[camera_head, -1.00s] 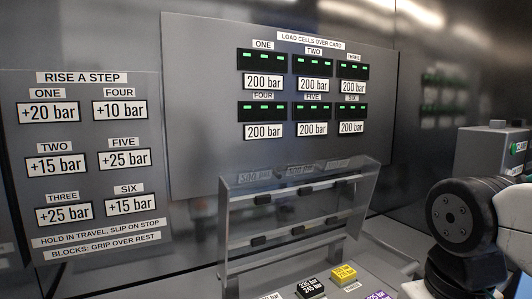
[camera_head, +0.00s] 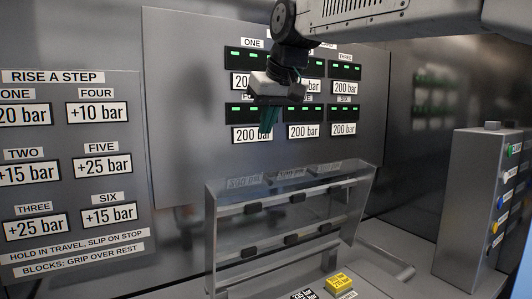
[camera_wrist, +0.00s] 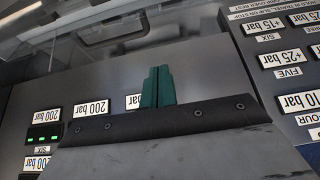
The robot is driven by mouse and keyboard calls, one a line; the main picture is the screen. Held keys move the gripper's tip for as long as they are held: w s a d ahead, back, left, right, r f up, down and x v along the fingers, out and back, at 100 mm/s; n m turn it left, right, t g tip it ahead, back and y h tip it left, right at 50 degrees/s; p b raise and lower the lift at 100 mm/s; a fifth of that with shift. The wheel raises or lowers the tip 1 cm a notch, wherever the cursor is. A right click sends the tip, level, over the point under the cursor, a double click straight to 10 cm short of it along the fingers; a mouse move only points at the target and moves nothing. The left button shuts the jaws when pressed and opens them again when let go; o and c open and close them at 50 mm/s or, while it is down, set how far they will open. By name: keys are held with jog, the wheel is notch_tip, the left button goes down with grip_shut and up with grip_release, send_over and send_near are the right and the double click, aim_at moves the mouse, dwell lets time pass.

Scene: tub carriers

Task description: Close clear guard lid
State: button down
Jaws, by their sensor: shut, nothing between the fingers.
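The clear guard lid (camera_head: 212,240) stands raised and leaning at lower middle in the head view, a see-through panel. Two rails with several black blocks show at it; I cannot tell which parts lie behind the clear sheet. My gripper (camera_head: 268,130) hangs above the lid, in front of the load cell panel, fingers pointing down and apart from the lid. Its green fingers are together and empty, also seen in the wrist view (camera_wrist: 158,85). A clear, framed shape at the wrist view's upper left may be the lid.
The load cell panel (camera_head: 170,110) stands behind the lid, and the step sign (camera_head: 130,165) is at left. Yellow (camera_head: 341,280) and black (camera_head: 303,295) labelled blocks sit below the lid. A grey box with coloured buttons (camera_head: 470,190) stands at right.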

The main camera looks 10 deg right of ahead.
aim_at(265, 173)
jog(key=f, duration=0.3)
jog(key=w+f, duration=0.1)
jog(key=f, duration=0.5)
jog(key=shift+w+a, duration=0.2)
jog(key=shift+w, duration=0.15)
jog(key=shift+s, duration=0.35)
jog(key=shift+s, duration=0.1)
